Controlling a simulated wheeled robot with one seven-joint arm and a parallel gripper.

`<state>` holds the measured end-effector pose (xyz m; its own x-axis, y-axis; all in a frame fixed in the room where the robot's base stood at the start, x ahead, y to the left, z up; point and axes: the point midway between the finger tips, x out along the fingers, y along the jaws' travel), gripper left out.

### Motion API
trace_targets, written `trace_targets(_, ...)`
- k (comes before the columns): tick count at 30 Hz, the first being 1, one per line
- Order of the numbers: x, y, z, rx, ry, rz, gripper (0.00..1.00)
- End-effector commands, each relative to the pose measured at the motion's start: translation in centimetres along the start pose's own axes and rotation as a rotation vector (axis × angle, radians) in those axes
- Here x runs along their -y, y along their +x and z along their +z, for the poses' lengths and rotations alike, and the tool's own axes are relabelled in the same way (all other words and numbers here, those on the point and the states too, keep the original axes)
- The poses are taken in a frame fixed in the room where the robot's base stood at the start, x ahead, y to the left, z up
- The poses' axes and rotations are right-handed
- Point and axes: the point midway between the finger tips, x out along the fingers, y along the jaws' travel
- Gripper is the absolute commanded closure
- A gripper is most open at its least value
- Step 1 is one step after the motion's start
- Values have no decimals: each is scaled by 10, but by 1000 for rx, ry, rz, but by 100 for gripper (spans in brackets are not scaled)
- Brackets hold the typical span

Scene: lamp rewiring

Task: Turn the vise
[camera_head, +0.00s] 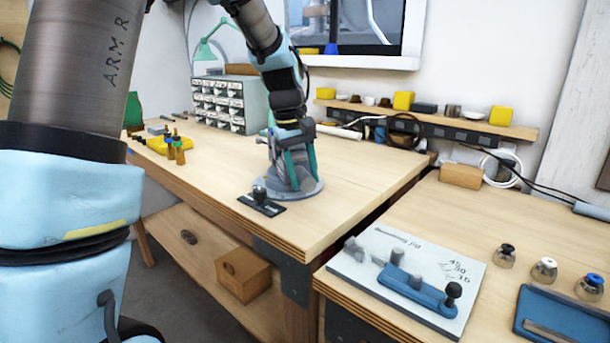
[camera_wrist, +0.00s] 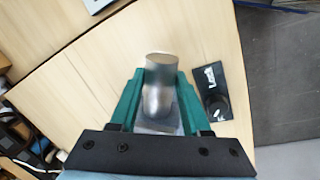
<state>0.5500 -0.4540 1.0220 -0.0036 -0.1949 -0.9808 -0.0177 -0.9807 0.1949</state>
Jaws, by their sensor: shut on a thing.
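The vise (camera_head: 308,190) stands on the near part of the left workbench, with a round grey base and a grey metal body. My gripper (camera_head: 293,165) reaches down onto it from above. In the wrist view the teal fingers stand on either side of the vise's rounded grey metal body (camera_wrist: 160,68), and my gripper (camera_wrist: 157,85) is shut on it. The fingers hide part of the body. A black lock plate (camera_head: 275,210) with a dark knob lies beside the base, near the bench's front edge. The plate, lettered "Lock", also shows in the wrist view (camera_wrist: 209,78).
A drawer cabinet (camera_head: 231,103), a green lamp (camera_head: 206,48) and a yellow tray (camera_head: 158,147) are farther back. A right bench carries a white board (camera_head: 360,262) with a blue fixture. The bench right of the vise is mostly clear.

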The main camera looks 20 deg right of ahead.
Motion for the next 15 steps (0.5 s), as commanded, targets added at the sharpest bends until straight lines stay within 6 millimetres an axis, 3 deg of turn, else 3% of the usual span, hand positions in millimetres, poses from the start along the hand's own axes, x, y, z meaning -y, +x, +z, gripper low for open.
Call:
trace_targets(7,1,0,0,0,-2,-1,100)
trace_targets(8,1,0,0,0,-2,-1,50)
trace_targets(15,0,0,0,0,-2,0,23)
